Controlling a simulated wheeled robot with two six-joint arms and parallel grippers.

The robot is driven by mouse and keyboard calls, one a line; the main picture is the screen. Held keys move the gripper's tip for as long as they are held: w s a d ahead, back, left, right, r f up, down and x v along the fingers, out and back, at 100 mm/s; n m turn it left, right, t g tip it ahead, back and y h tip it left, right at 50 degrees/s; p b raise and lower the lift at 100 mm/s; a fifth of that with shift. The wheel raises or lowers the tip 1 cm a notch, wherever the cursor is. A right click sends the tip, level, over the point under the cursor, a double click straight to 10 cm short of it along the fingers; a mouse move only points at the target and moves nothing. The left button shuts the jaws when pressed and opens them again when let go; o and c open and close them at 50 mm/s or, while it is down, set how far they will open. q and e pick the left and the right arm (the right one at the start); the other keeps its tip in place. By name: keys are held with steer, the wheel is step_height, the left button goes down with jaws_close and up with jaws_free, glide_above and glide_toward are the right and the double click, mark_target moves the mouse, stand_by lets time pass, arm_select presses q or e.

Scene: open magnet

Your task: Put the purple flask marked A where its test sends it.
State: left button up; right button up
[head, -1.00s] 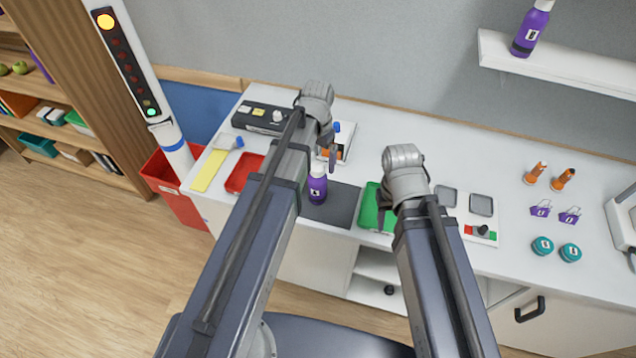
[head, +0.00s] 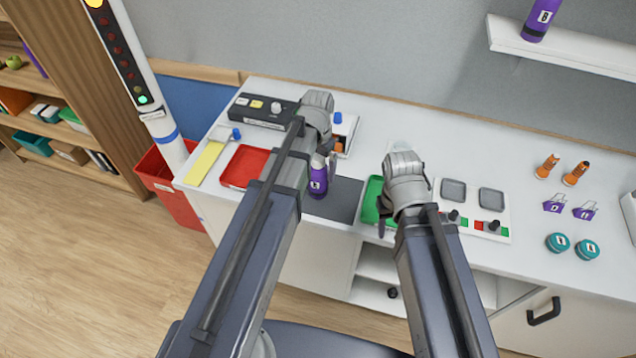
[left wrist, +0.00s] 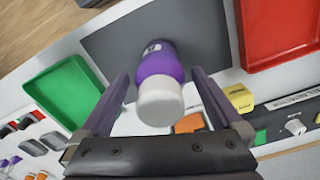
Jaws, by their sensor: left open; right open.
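A purple flask (head: 318,184) with a white cap stands upright on the dark grey mat (head: 343,196); its label is too small to read surely. My left gripper (left wrist: 160,84) is open, its two fingers on either side of the flask in the left wrist view, with gaps between. The flask's white cap (left wrist: 160,100) points toward that camera. A red tray (head: 243,166) lies left of the mat and a green tray (head: 371,205) right of it. My right gripper (head: 384,222) is open and empty over the green tray, partly hidden by its own arm.
A black box with buttons and a knob (head: 262,110) stands behind the red tray. A red bin (head: 168,185) and a lamp column (head: 125,62) stand left. A purple bottle marked B (head: 540,20) is on the wall shelf. Orange, purple and teal items (head: 558,242) stand at right.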

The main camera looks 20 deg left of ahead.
arm_select(q)
steer(key=shift+f, duration=0.15)
jaws_close()
stand_by(0.8)
